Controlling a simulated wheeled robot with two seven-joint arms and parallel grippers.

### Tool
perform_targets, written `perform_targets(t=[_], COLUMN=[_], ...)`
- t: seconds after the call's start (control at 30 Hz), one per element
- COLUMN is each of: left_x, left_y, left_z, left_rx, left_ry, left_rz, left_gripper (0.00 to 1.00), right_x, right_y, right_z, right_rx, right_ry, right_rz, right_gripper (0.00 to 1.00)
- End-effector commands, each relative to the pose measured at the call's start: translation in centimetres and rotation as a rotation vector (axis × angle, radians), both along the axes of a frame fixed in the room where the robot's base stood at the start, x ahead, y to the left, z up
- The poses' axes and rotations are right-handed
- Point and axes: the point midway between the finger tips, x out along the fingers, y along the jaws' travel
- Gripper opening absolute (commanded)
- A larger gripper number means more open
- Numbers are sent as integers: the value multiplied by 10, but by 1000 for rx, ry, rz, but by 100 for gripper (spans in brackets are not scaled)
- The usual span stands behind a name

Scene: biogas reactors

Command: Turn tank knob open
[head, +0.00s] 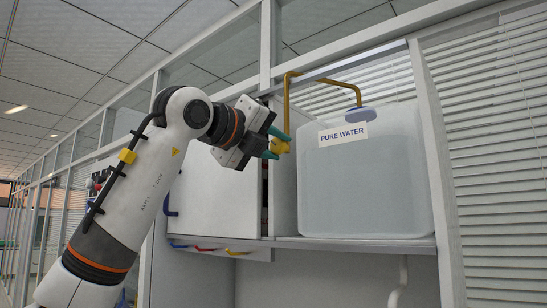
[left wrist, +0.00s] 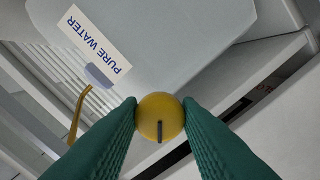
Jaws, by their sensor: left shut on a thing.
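The yellow tank knob (head: 279,146) sits on the brass pipe left of the water tank. It shows as a round yellow face with a dark line mark in the left wrist view (left wrist: 160,117). The line runs nearly up and down in that picture. My left gripper (head: 277,145) is shut on the knob, one green finger on each side. The tank (head: 368,182) is translucent, labelled "PURE WATER", and stands on a shelf. My right gripper is in neither view.
The brass pipe (head: 287,98) runs up from the knob and over to the tank's cap (head: 361,114). A white cabinet (head: 214,196) is left of the tank. Coloured handles (head: 208,248) hang below it. The shelf (head: 345,243) edge runs under the tank.

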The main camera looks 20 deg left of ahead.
Motion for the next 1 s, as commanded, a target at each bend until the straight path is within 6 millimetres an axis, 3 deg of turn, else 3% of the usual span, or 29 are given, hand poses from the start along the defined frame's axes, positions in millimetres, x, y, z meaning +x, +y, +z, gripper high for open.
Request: perform_targets(t=[0.6, 1.0], left_x=[-1, 0], left_y=[1, 1], left_z=[0, 0], left_rx=[-515, -682], left_ry=[183, 245], left_rz=[1, 1], left_gripper=[8, 8], right_x=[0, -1], right_y=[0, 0], right_z=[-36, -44], right_rx=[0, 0], right_ry=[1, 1], right_rz=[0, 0], right_gripper=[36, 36])
